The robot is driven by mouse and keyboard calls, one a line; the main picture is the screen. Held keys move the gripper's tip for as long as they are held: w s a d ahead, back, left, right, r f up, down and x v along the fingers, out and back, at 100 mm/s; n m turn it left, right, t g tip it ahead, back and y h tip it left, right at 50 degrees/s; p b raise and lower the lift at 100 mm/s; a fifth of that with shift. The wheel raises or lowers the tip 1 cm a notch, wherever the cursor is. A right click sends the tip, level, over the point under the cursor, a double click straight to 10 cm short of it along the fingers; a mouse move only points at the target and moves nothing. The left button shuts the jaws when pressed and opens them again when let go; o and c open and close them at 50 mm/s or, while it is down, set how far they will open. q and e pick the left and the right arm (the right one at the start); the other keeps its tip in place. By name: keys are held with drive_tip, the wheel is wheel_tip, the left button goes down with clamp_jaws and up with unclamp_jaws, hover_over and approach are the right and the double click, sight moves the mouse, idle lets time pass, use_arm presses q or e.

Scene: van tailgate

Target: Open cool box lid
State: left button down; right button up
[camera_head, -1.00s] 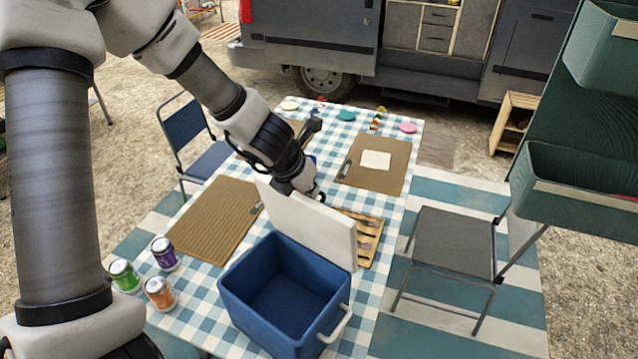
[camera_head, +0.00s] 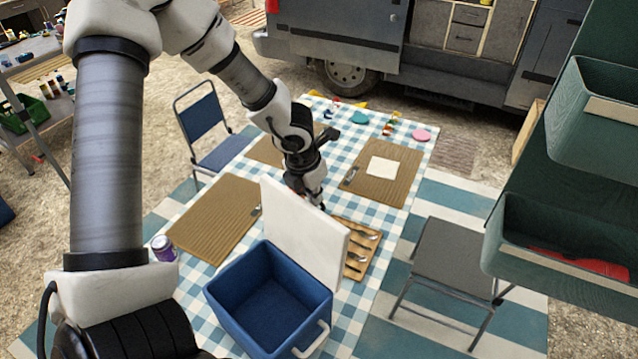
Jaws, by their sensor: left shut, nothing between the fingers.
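The blue cool box (camera_head: 229,316) stands on the checked table at the bottom centre, its inside bare and empty. Its white lid (camera_head: 303,236) stands up, open, along the box's far side. My left arm comes in from the left and reaches over to the far side of the lid. My left gripper (camera_head: 318,203) is just behind the lid's top edge, shut and empty. Its fingertips are partly hidden, and I cannot tell whether they touch the lid. My right gripper is not in view.
A cutlery tray (camera_head: 362,250) lies right of the lid. A purple can (camera_head: 164,249) stands left of the box. Brown placemats (camera_head: 212,217) lie on the table. Chairs (camera_head: 452,262) stand on both sides. Green bins (camera_head: 560,245) hang at the right, close to the camera.

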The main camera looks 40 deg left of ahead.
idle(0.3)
use_arm(q)
drive_tip(key=v, duration=1.2)
